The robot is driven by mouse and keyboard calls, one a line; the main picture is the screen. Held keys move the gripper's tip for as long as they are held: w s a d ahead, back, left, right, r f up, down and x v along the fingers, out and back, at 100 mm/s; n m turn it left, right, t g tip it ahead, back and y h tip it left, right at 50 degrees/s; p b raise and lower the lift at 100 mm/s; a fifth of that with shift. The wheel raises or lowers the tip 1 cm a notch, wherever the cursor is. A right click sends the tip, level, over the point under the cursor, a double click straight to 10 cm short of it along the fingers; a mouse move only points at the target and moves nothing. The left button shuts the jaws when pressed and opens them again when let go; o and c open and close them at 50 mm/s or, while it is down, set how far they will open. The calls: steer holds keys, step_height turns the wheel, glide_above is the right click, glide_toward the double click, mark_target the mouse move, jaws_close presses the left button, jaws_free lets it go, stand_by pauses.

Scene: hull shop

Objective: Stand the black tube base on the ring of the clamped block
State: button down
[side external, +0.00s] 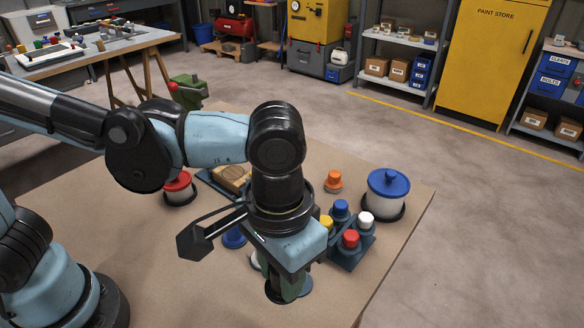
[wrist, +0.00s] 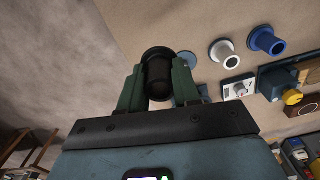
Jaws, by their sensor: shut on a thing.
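The black tube base (wrist: 158,77) is between the two green fingers of my gripper (wrist: 160,86) in the wrist view, its wide flange beyond the fingertips. My gripper is shut on it. In the side view my gripper (side external: 287,284) points down near the bench's front, and a dark round edge of the base (side external: 277,297) shows below it. I cannot tell whether the base touches the bench. The clamped block (side external: 232,178) is pale wood, behind my arm and partly hidden.
A rack of coloured caps (side external: 345,255), a blue-lidded pot (side external: 388,193), an orange piece (side external: 334,180) and a red-lidded pot (side external: 179,187) stand around. The bench's right front is clear.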

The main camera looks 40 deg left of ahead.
steer(key=w+a+n, duration=0.2)
steer(key=w+a, duration=0.4)
steer(key=w, duration=0.3)
steer(key=n, duration=0.6)
glide_above(233, 173)
steer(key=shift+f, duration=3.35)
steer(key=shift+f, duration=0.6)
steer(key=c, duration=1.1)
jaws_free()
step_height(233, 173, up, 11)
